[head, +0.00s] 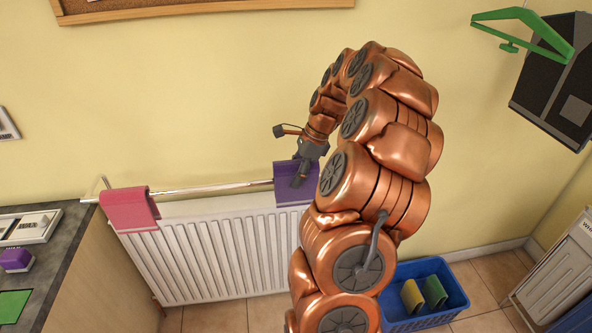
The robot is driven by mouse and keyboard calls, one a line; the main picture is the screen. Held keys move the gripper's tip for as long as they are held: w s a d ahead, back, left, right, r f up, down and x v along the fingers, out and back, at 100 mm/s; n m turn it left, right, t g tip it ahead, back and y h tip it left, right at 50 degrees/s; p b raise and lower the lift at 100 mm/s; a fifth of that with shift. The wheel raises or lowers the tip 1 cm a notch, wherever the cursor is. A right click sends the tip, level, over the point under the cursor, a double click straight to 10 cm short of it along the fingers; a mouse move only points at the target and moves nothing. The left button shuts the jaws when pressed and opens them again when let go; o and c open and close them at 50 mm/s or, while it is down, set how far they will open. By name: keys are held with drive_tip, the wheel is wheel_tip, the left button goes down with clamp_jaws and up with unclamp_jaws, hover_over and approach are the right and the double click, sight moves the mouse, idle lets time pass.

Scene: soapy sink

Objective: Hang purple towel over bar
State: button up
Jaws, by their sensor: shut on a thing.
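The purple towel (291,190) is at the right part of the metal bar (215,188), in front of the wall. My gripper (297,180) is shut on the purple towel, pointing down at its upper part. The towel covers the bar's visible right stretch, and its lower part hangs in front of the radiator. I cannot tell whether the towel rests on the bar or is only held beside it. The bar's right end is hidden behind the towel and my arm.
A pink towel (130,209) hangs over the bar's left end. A white radiator (215,253) stands below the bar. A blue crate (425,287) with sponges sits on the floor at right. A counter (72,245) is at left. A green hanger (525,32) is at upper right.

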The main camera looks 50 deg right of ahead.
drive_tip(key=shift+f+b, duration=0.5)
drive_tip(key=shift+f, duration=1.1)
drive_tip(key=o, duration=1.3)
drive_tip(key=v, duration=1.2)
